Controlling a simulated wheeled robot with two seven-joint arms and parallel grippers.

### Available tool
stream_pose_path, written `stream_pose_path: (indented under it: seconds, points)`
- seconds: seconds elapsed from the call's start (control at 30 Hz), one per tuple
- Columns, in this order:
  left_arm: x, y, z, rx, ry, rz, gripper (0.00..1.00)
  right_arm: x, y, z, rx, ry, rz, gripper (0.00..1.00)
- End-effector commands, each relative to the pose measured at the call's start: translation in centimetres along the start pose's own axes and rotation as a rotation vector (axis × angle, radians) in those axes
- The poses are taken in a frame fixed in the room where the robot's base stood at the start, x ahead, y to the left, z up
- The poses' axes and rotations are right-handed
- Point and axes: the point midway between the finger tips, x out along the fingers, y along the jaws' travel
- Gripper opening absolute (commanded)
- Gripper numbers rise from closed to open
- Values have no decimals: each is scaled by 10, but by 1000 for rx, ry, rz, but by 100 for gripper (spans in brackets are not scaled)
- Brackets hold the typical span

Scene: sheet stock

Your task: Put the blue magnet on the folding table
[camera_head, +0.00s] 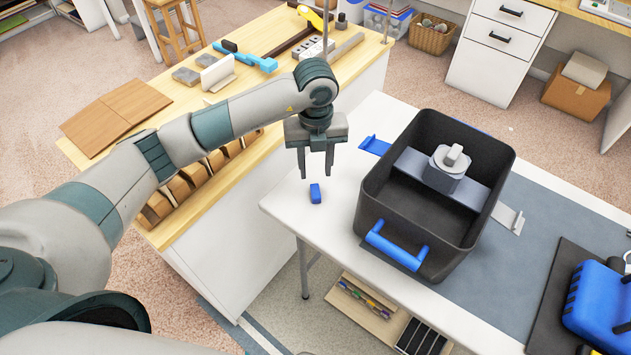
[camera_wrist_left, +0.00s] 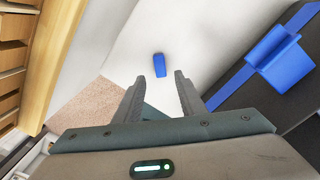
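The blue magnet (camera_head: 315,193) is a small blue block on the white folding table (camera_head: 290,209), near the table's left corner. My left gripper (camera_head: 316,176) is above the magnet with its fingers pointing down. In the left wrist view the blue magnet (camera_wrist_left: 160,65) lies beyond the two spread fingertips of the left gripper (camera_wrist_left: 156,82), with nothing between them. The gripper is open and empty, and the magnet appears apart from it. My right gripper does not show.
A black bin with blue handles (camera_head: 400,215) stands on the table just right of the gripper. A blue case (camera_head: 597,300) is at the far right. A wooden workbench (camera_head: 255,95) with tools and blocks is on the left, under my arm.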

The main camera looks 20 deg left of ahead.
Motion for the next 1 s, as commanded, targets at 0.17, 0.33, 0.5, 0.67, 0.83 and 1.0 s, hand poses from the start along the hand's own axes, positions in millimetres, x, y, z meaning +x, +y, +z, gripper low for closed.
stream_pose_path:
  seconds: [0.17, 0.33, 0.5, 0.67, 0.83, 1.0]
  points:
    - [-24, -1, 1, 1, -2, -2, 37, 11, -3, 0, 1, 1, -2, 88]
    - [-37, 0, 0, 2, 0, -1, 37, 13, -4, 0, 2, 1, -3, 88]
    - [-40, 0, 0, 1, 0, 0, 37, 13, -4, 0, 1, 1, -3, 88]
    - [-40, 0, 0, 1, 0, 0, 37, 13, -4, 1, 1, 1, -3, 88]
    - [-39, 0, 0, 1, 1, 0, 37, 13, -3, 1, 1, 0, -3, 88]
    - [-39, 0, 0, 1, 1, 0, 37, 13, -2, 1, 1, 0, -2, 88]
